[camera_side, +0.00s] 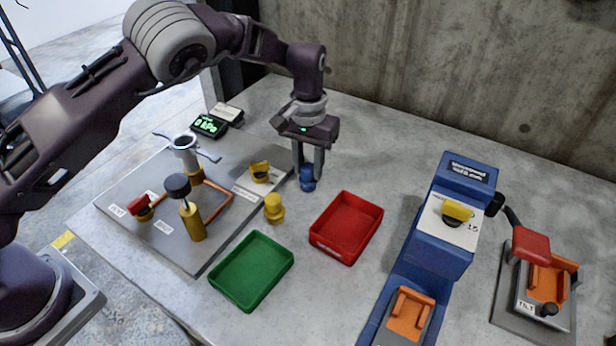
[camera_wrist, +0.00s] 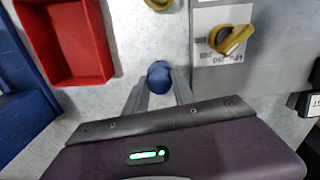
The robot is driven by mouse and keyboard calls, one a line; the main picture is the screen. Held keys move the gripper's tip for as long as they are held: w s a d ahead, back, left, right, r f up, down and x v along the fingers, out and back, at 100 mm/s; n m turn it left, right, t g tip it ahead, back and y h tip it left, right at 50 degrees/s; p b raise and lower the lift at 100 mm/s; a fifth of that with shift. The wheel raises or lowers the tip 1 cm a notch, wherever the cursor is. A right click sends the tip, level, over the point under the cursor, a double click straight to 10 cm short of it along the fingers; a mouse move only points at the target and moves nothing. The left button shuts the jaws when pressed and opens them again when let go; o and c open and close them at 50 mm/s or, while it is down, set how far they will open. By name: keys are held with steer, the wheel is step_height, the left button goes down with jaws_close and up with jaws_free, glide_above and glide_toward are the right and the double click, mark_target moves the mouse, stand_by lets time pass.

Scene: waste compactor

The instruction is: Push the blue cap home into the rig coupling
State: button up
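The blue cap (camera_side: 308,183) stands on the grey table just right of the rig's base plate. My gripper (camera_side: 308,170) points straight down with its fingertips on either side of the cap. In the wrist view the cap (camera_wrist: 159,76) sits between the two fingertips (camera_wrist: 160,80); I cannot tell whether they touch it. The rig coupling appears to be the silver fitting (camera_side: 184,143) on a yellow post at the back left of the plate. Its two side levers stick outward. The inside of its mouth is too small to make out.
A yellow stepped piece (camera_side: 274,209) stands near the cap. A red tray (camera_side: 346,228) and a green tray (camera_side: 251,271) lie in front. The rig plate (camera_side: 150,200) carries valves, copper pipe and a black-topped post (camera_side: 178,187). The blue compactor (camera_side: 440,240) stands right.

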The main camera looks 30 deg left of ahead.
mark_target(306, 166)
jaws_close()
steer(key=shift+r, duration=2.55)
steer(key=shift+a+r, duration=0.2)
steer(key=shift+a, duration=0.1)
steer(key=s+a+r+n, duration=0.2)
steer(key=s+a+r, duration=0.4)
steer(key=a, duration=0.5)
steer(key=s+a+r+n, duration=0.2)
steer(key=s+a+r, duration=0.4)
steer(key=a+r, duration=0.3)
steer(key=shift+s+a+n, duration=0.3)
steer(key=shift+a+n, duration=0.1)
steer(key=shift+a, duration=0.6)
